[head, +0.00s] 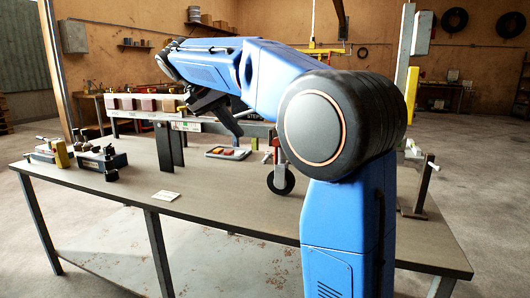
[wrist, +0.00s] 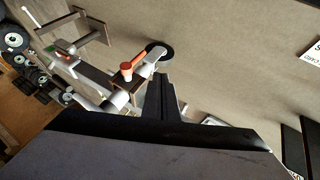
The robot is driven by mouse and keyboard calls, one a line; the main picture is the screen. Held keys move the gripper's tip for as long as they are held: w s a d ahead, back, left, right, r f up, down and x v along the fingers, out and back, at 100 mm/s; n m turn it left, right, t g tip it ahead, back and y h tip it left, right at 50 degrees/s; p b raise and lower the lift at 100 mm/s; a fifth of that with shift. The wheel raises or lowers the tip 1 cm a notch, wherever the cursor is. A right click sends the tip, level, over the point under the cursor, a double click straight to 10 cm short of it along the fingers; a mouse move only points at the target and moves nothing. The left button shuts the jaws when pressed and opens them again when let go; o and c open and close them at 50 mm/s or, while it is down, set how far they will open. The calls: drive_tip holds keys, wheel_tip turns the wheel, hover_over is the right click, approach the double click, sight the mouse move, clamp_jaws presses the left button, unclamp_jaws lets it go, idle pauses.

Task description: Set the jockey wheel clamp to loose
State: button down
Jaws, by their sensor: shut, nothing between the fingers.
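An orange-red clamp handle (wrist: 131,67) stands out from the grey tube in the wrist view, up and to the left of my fingertips. A red upright piece (head: 277,151) shows above the wheel in the head view. My gripper (wrist: 166,80) is shut and empty, its fingertips apart from the handle in the picture. My gripper's dark body hides the lower part of the wrist view.
The grey table (head: 215,212) has a bare middle and front, with a white card (head: 166,195) on it. A tray with coloured pieces (head: 228,152) and dark upright plates (head: 166,147) stand near the back. A metal stand (head: 419,188) is at the right, other fittings at the left.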

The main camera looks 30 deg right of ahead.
sight(276, 152)
drive_tip(key=s+d+f, duration=0.3)
drive_tip(key=d+f, duration=0.5)
drive_tip(key=d, duration=0.1)
idle(0.5)
